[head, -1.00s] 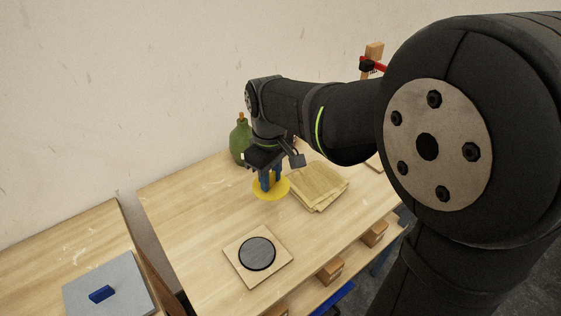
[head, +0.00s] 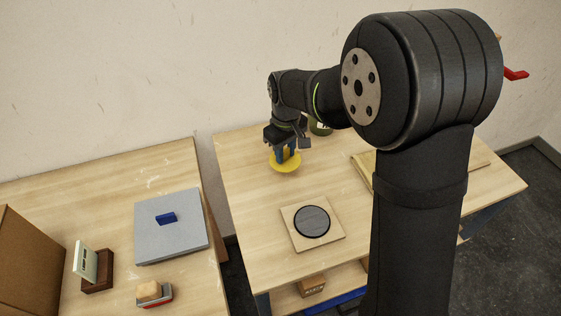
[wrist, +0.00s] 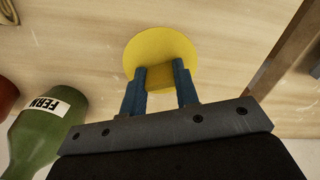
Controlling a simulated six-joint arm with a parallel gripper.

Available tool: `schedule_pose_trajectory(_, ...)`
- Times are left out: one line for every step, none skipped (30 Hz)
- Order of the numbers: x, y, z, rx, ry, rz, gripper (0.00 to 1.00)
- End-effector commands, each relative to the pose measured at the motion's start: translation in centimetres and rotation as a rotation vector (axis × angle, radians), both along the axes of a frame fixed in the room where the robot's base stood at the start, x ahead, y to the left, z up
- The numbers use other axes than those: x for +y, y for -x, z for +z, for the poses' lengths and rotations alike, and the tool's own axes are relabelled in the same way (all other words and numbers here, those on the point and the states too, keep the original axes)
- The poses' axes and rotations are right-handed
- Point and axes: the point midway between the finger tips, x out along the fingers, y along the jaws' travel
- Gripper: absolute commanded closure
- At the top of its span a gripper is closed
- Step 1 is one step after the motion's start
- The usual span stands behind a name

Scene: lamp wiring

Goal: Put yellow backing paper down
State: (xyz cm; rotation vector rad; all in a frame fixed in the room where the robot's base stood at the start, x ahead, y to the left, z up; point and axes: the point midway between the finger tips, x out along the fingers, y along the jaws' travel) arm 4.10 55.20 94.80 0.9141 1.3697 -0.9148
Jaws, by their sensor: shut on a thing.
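The yellow backing paper (head: 285,163) is a round yellow disc at the far left part of the middle table. My gripper (head: 286,155) has blue fingers, points down and is shut on a yellow raised part of the disc. In the wrist view the disc (wrist: 160,47) spreads out beyond the fingertips (wrist: 160,80), with bare wood around it. I cannot tell whether the disc touches the table or hangs just above it.
A wooden board (head: 333,234) with a dark round disc (head: 311,221) lies nearer the front. A green bottle (wrist: 45,130) labelled FERN stands close by. Beige sheets (head: 362,165) are partly behind my arm. A grey panel (head: 172,240) lies on the left table.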

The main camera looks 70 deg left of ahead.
Motion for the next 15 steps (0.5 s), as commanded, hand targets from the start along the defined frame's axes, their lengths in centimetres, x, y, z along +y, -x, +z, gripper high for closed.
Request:
schedule_pose_trajectory(0.3,0.5,-0.5,0.001,0.001,0.002,0.93)
schedule_pose_trajectory(0.5,0.8,-0.6,0.000,0.001,0.002,0.93)
schedule_pose_trajectory(0.7,1.0,-0.7,0.000,0.000,0.002,0.93)
schedule_pose_trajectory(0.7,1.1,-0.8,0.000,-0.001,0.001,0.93)
schedule_pose_trajectory(0.8,1.2,-0.9,0.000,-0.001,0.001,0.93)
schedule_pose_trajectory(0.8,1.2,-1.1,0.000,0.000,0.000,0.93)
schedule_pose_trajectory(0.8,1.2,-1.3,0.000,0.000,0.000,0.93)
schedule_pose_trajectory(0.8,1.2,-1.6,0.000,0.001,-0.001,0.93)
schedule_pose_trajectory(0.8,1.2,-2.1,0.000,0.002,-0.001,0.93)
schedule_pose_trajectory(0.7,1.2,-2.6,0.000,0.003,-0.001,0.93)
schedule_pose_trajectory(0.7,1.2,-3.0,0.000,0.003,-0.001,0.93)
schedule_pose_trajectory(0.7,1.2,-3.7,0.000,0.003,-0.001,0.93)
schedule_pose_trajectory(0.7,1.2,-4.1,-0.001,0.004,-0.001,0.93)
schedule_pose_trajectory(0.8,1.2,-4.5,0.000,0.002,-0.001,0.93)
schedule_pose_trajectory(0.8,1.2,-4.8,0.000,0.001,0.000,0.93)
